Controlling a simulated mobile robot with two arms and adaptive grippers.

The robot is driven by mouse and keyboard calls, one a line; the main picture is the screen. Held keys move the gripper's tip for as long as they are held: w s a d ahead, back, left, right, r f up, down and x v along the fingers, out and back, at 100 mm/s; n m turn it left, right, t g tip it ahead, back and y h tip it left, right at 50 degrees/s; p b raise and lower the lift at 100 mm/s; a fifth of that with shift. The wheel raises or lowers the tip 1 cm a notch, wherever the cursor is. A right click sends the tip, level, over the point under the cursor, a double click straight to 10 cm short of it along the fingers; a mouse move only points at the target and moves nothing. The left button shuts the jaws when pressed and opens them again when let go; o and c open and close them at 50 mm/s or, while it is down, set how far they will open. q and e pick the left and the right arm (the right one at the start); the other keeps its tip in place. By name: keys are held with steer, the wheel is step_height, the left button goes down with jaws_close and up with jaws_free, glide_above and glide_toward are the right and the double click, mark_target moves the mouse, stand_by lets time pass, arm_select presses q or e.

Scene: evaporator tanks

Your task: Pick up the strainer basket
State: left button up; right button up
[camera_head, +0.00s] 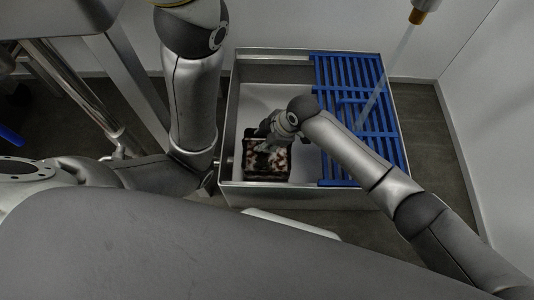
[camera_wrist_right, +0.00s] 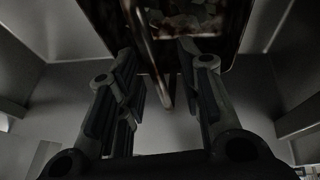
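The strainer basket (camera_head: 268,165) is dark brown and box-like, with mottled reddish and pale contents. It sits in the left, uncovered part of a metal tank (camera_head: 295,196). My right gripper (camera_head: 266,142) reaches in over the far side of the basket. In the right wrist view, the basket (camera_wrist_right: 205,18) fills the top middle. A thin brown bar (camera_wrist_right: 153,55), seemingly its handle, runs down between the two fingers of my right gripper (camera_wrist_right: 163,65). The fingers are apart, with visible gaps beside the bar. My left gripper is not visible in the head view.
A blue slatted grate (camera_head: 345,75) covers the right part of the tank. A pale hanging pipe with a brass-coloured fitting (camera_head: 418,16) comes down over the grate. White walls (camera_head: 490,130) stand close on the right. Dark floor (camera_head: 450,125) shows around the tank.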

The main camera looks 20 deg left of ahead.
steer(key=shift+f, duration=0.25)
stand_by(0.3)
steer(key=shift+c, duration=0.4)
jaws_close()
